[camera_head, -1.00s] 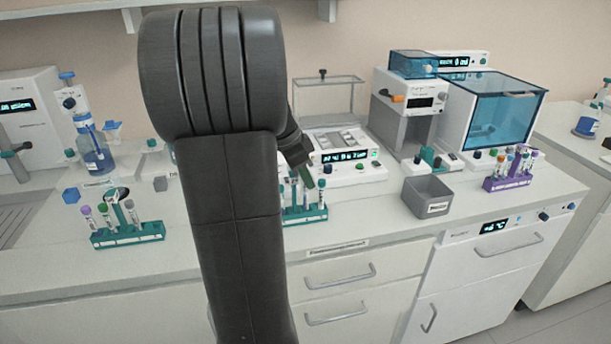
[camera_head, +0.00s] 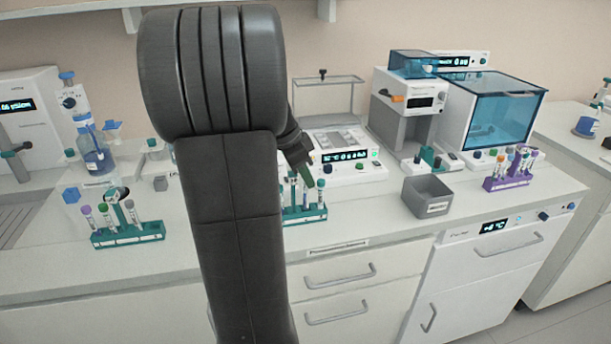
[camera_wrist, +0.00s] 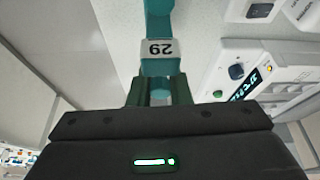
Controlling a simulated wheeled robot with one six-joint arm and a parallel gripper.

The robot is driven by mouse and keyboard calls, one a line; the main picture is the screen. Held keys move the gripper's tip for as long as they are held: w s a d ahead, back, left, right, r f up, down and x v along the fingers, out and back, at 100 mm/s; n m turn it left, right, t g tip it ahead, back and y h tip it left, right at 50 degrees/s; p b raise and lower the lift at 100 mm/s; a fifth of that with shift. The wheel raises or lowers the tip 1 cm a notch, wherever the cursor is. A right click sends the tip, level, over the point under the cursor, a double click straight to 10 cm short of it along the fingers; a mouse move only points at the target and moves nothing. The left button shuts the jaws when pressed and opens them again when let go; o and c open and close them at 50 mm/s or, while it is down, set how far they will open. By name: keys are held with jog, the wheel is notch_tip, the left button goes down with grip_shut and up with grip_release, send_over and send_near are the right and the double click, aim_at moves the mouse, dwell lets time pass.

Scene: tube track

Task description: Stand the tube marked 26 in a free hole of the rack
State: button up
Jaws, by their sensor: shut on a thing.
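My gripper (camera_wrist: 159,88) is shut, with its green fingers on either side of a narrow teal tube (camera_wrist: 158,68) in the wrist view. A white label (camera_wrist: 157,49) on it bears two digits that look like 29 from here; I cannot be sure which way up they stand. In the head view my gripper (camera_head: 305,177) is small, tilted and partly behind my arm, at the teal rack (camera_head: 313,214) in the middle of the bench. Several tubes stand in that rack, and its left part is hidden by my arm. I cannot tell which holes are free.
Another teal rack (camera_head: 128,236) with several tubes stands at the left, and a purple rack (camera_head: 509,182) at the right. A grey bin (camera_head: 427,197) stands right of the middle rack. A white instrument (camera_head: 352,168) with a display stands close behind it. Bare worktop (camera_head: 365,214) lies between rack and bin.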

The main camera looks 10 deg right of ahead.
jog(key=shift+r+p, duration=0.35)
jog(key=shift+r, duration=0.3)
jog(key=o, duration=0.8)
jog(key=v, duration=1.3)
jog(key=shift+a+r, duration=0.15)
jog(key=shift+r, duration=0.2)
